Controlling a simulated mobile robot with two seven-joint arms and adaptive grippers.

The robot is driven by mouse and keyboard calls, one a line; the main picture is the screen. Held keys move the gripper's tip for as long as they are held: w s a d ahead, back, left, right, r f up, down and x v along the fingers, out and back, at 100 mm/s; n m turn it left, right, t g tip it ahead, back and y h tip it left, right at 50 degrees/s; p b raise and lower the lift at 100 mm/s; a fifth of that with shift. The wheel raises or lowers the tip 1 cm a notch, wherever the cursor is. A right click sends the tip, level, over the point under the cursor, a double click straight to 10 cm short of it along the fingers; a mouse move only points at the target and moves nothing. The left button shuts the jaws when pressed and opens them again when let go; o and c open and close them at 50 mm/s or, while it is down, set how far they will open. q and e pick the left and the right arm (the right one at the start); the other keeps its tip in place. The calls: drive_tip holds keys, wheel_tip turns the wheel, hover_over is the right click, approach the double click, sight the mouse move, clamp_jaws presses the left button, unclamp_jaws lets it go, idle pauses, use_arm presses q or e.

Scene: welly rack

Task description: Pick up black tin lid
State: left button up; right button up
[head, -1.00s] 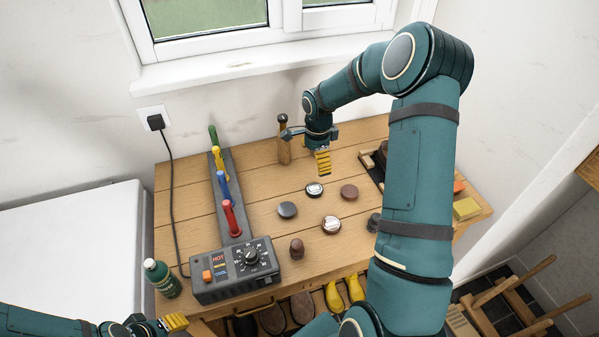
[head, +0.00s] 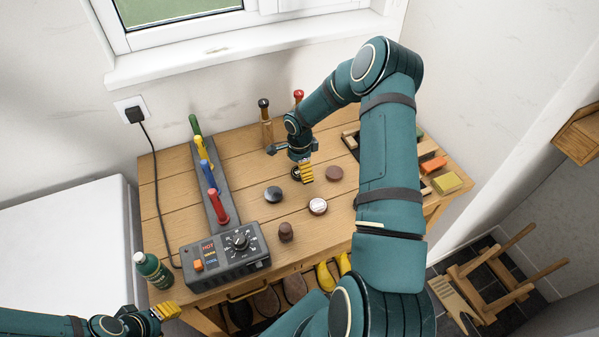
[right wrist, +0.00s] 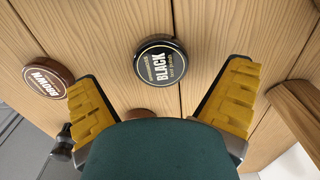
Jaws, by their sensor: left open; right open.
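The black tin lid is a round black disc with a pale "BLACK" label. In the right wrist view the lid (right wrist: 160,62) lies flat on the wooden bench, ahead of and between my finger pads. In the head view the lid (head: 295,174) is mostly hidden behind my right gripper (head: 305,173). This gripper is open and empty above the lid, apart from it. In the right wrist view its yellow pads stand wide apart (right wrist: 162,82). My left gripper (head: 166,312) is open and empty by the bench's front left corner.

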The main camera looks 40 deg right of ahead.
drive_tip(key=shift+f, duration=0.95)
drive_tip(key=c, duration=1)
